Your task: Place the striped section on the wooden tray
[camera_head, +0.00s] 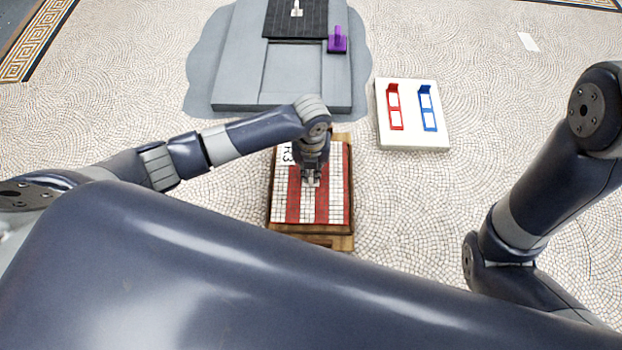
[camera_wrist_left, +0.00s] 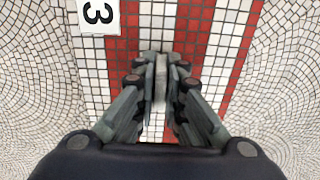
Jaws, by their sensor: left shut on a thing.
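The striped section (camera_head: 335,207) is a white-tiled panel with red stripes and a label at its far left corner. It is over the wooden tray (camera_head: 343,243), whose wood shows along the near edge and at the far right. I cannot tell whether the panel rests on the tray or is just above it. My left gripper (camera_head: 311,182) is over the panel's middle, shut on its pale upright handle. The left wrist view shows the gripper (camera_wrist_left: 160,82) around this handle above the red and white tiles (camera_wrist_left: 215,45). My right arm shows, but its gripper is out of view.
A grey stepped platform (camera_head: 240,84) with a dark panel (camera_head: 297,22) stands at the back. A purple piece (camera_head: 338,42) is at its right. A white board (camera_head: 412,140) with red and blue frames lies right of the tray. Mosaic floor around is mostly clear.

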